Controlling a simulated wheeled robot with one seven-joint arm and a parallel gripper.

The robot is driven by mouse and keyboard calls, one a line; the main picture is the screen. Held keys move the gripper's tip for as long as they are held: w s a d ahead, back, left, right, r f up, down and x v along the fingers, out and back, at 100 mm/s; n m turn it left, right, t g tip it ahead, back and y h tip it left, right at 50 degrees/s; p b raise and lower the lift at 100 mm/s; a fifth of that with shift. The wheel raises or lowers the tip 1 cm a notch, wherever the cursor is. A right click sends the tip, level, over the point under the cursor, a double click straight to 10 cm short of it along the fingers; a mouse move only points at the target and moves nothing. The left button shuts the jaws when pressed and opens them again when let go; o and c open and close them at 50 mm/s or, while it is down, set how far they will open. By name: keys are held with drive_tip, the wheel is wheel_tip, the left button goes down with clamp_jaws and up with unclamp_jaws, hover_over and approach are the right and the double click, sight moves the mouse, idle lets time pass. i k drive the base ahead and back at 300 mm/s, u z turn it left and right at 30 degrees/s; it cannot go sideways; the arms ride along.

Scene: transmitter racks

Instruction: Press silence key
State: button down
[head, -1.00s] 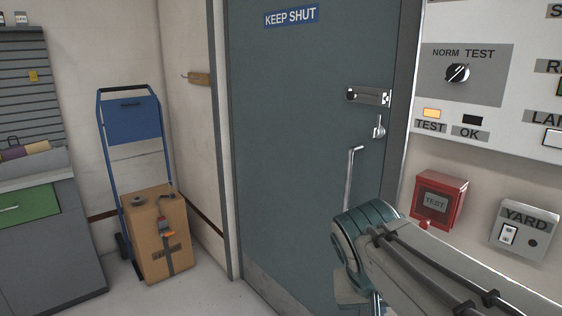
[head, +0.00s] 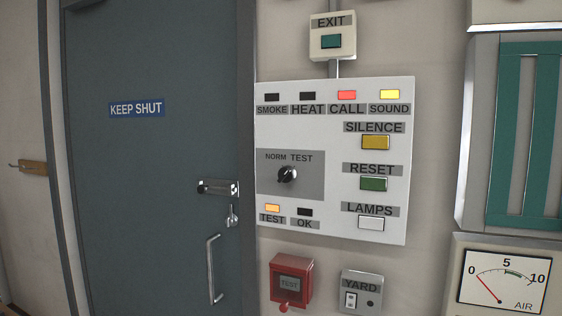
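The silence key (head: 375,142) is a yellow rectangular button under the SILENCE label, at the upper right of a white wall panel (head: 340,215). Below it on the panel are a green RESET key (head: 373,184) and a white LAMPS key (head: 371,223). The CALL lamp (head: 347,95) is lit red. The SOUND lamp (head: 390,94) is lit yellow and the TEST lamp (head: 272,208) orange. SMOKE, HEAT and OK lamps are dark. The black knob (head: 287,174) sits under NORM and TEST. My gripper is not in view.
A grey door (head: 150,180) marked KEEP SHUT is at the left, with a latch and handle. A red TEST box (head: 291,282) and a YARD switch box (head: 361,292) are below the panel. An EXIT box (head: 331,38) is above. An air gauge (head: 503,280) is at the lower right.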

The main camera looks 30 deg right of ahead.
sight(370, 142)
drive_tip(key=u, duration=0.05)
drive_tip(key=k, duration=0.2)
drive_tip(key=z, duration=0.7)
drive_tip(key=i, duration=0.15)
drive_tip(key=z, duration=0.5)
